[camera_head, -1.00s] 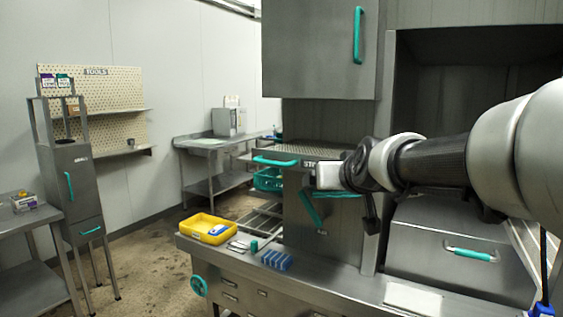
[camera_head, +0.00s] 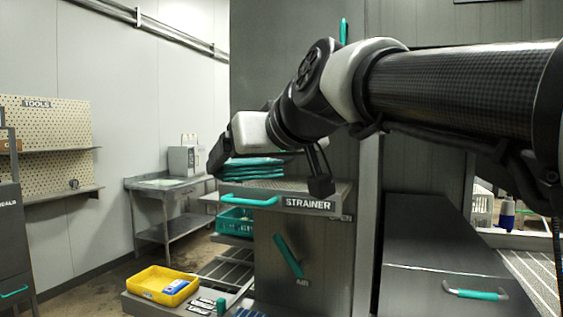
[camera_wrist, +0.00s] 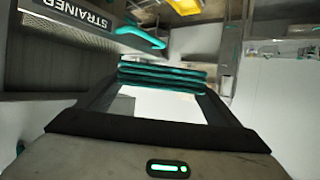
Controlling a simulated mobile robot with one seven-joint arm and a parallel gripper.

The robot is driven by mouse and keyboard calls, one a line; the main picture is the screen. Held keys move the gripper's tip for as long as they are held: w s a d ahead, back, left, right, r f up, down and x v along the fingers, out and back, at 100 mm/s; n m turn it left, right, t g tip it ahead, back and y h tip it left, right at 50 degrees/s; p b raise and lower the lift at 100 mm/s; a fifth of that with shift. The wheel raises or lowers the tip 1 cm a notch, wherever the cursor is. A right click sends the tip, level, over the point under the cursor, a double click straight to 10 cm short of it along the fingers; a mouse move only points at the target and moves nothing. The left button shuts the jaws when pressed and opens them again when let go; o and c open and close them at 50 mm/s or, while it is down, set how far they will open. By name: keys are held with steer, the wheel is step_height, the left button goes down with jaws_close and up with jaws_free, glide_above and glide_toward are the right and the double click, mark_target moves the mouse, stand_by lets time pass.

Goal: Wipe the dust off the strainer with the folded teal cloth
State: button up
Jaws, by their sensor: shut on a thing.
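The strainer (camera_head: 322,190) is a flat grey metal unit with a mesh top, a front label and a teal handle (camera_head: 249,200). Its labelled side is at the upper left of the wrist view (camera_wrist: 50,62). My gripper (camera_head: 262,166) is shut on the folded teal cloth (camera_head: 250,173), a stack of layers. The cloth lies between both fingers in the wrist view (camera_wrist: 163,76). In the head view the cloth appears just above the strainer's left back part; whether it touches is unclear. My gripper partly covers the strainer top, and dust cannot be made out.
A teal basket (camera_head: 236,222) is below and left of the strainer. A yellow tray (camera_head: 150,289) sits lower left. A tall grey cabinet wall (camera_head: 310,250) with a teal lever (camera_head: 288,256) is below the strainer. A steel table (camera_head: 160,186) stands behind left.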

steer(key=w+d+f, duration=0.1)
steer(key=w+d, duration=0.1)
steer(key=w, duration=0.5)
steer(key=w+d+p, duration=0.1)
steer(key=w+d, duration=0.2)
steer(key=w, duration=0.5)
steer(key=w+d+f, duration=0.1)
steer(key=w+d, duration=0.2)
steer(key=w, duration=0.4)
steer(key=shift+w+d+f+p, duration=0.2)
steer(key=shift+w+f+p, duration=0.1)
steer(key=shift+f+p, duration=0.1)
steer(key=shift+w+d+f, duration=0.1)
steer(key=shift+w+d, duration=0.2)
steer(key=shift+w, duration=0.45)
steer(key=shift+s, duration=0.1)
